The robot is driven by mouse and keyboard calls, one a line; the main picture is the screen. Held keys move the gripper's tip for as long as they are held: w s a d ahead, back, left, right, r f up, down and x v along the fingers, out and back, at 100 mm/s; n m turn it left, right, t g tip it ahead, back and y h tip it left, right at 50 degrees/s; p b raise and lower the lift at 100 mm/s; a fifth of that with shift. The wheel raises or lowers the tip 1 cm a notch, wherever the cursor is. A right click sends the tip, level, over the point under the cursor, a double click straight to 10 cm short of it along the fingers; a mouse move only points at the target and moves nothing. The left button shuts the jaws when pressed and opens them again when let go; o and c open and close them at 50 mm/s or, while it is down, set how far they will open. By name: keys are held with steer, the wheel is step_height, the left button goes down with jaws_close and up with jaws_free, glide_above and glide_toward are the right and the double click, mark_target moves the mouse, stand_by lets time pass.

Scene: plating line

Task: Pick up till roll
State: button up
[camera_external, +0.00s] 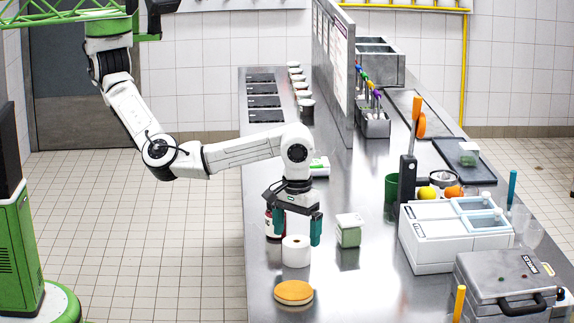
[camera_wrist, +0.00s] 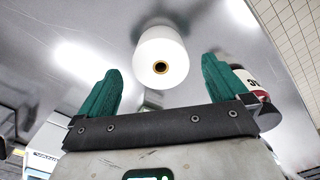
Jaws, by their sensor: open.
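The till roll (camera_external: 296,252) is a white paper roll with a dark core, standing upright on the steel counter. In the wrist view the till roll (camera_wrist: 160,56) shows ahead of the fingertips, roughly between them, with its brownish core facing the camera. My gripper (camera_external: 298,232) has two green fingers and is open and empty. In the external view it hangs over the counter, with its fingers just above and around the roll's top. In the wrist view my gripper (camera_wrist: 158,88) has its fingers spread wider than the roll, and neither visibly touches it.
A dark bottle with a red and white label (camera_external: 272,224) stands close behind the left finger; the bottle (camera_wrist: 250,85) is beside the right finger in the wrist view. A pale green box (camera_external: 348,232) stands right, an orange-topped disc (camera_external: 294,292) in front. Bare counter separates them.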

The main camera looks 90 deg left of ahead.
mark_target(297, 241)
step_height(297, 241, down, 4)
steer(key=shift+f+p, duration=0.1)
steer(key=shift+p, duration=0.2)
steer(key=shift+c, duration=0.2)
steer(key=c, duration=1)
steer(key=shift+c, duration=0.4)
steer(key=shift+r, duration=0.2)
